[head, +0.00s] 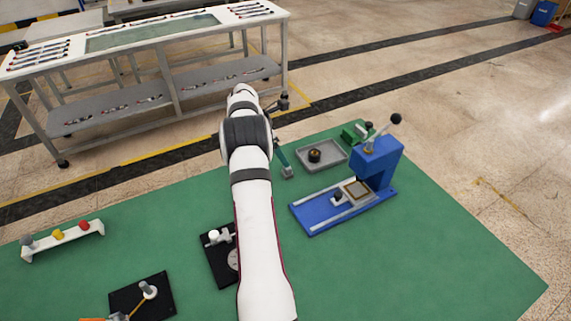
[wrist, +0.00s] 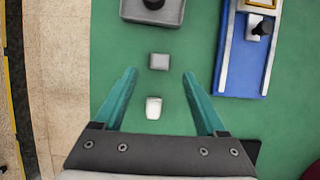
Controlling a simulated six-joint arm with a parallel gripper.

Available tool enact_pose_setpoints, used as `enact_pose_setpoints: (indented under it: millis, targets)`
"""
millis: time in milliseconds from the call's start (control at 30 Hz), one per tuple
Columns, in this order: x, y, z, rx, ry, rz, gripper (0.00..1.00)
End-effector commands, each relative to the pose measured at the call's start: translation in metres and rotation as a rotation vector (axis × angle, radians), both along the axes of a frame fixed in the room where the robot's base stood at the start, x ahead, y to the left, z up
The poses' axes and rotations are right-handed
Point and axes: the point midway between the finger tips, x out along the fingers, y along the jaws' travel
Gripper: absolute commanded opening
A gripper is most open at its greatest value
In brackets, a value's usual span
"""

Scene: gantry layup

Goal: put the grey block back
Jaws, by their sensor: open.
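A small grey block (wrist: 159,61) shows in the wrist view, on the green mat (wrist: 110,30) below the grey tray. It lines up with the gap between my fingertips and appears just beyond them. My gripper (wrist: 159,74) is open, with nothing between its teal fingers that I can see it touching. In the head view the grey block (head: 288,172) sits just below the visible teal finger, in front of the tray. The arm hides much of the gripper there. A white rounded piece (wrist: 153,108) appears between the fingers in the wrist view; what it belongs to is unclear.
A grey tray (head: 303,150) holds a dark round part. A blue press (head: 375,165) stands to the right. A black gauge stand (head: 217,262) is partly behind my arm. A white rack (head: 62,241) with coloured pieces stands at left. The mat's right side is clear.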

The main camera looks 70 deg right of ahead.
Motion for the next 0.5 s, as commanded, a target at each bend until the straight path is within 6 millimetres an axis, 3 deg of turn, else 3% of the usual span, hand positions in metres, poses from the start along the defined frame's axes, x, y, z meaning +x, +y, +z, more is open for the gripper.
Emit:
enact_pose_setpoints:
  millis: [133, 367, 467, 500]
  targets:
    - [0.009, 0.008, 0.027, -0.002, 0.0, 0.002, 0.74]
    - [0.013, 0.013, 0.039, -0.001, -0.002, -0.002, 0.74]
    - [0.042, 0.042, 0.059, -0.012, -0.057, -0.053, 0.74]
    - [0.065, 0.071, 0.076, -0.016, -0.102, -0.103, 0.74]
